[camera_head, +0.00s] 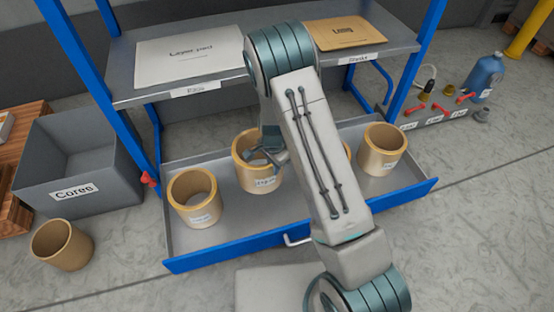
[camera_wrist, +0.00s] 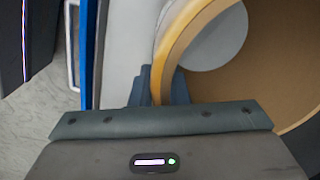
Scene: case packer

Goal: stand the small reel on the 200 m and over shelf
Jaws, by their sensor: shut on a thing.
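Several yellow-brown reels, open rings with white labels, stand in the pulled-out shelf (camera_head: 232,234) with a blue front. My gripper (camera_head: 266,156) is shut on the wall of the back-left reel (camera_head: 247,172); in the wrist view the reel's rim (camera_wrist: 170,42) runs between the two fingers. I cannot tell whether this reel rests on the shelf or is just lifted. One reel (camera_head: 182,204) stands to its left and another (camera_head: 374,156) at the right. The labels are too small to read, and no "200 m and over" label is legible.
A grey bin marked Cores (camera_head: 100,190) stands at the left, with a loose reel (camera_head: 56,247) on the floor before it. The upper shelf (camera_head: 125,92) holds a layer pad (camera_head: 190,62) and a cardboard blank (camera_head: 350,38). A blue bottle (camera_head: 484,76) stands at the right.

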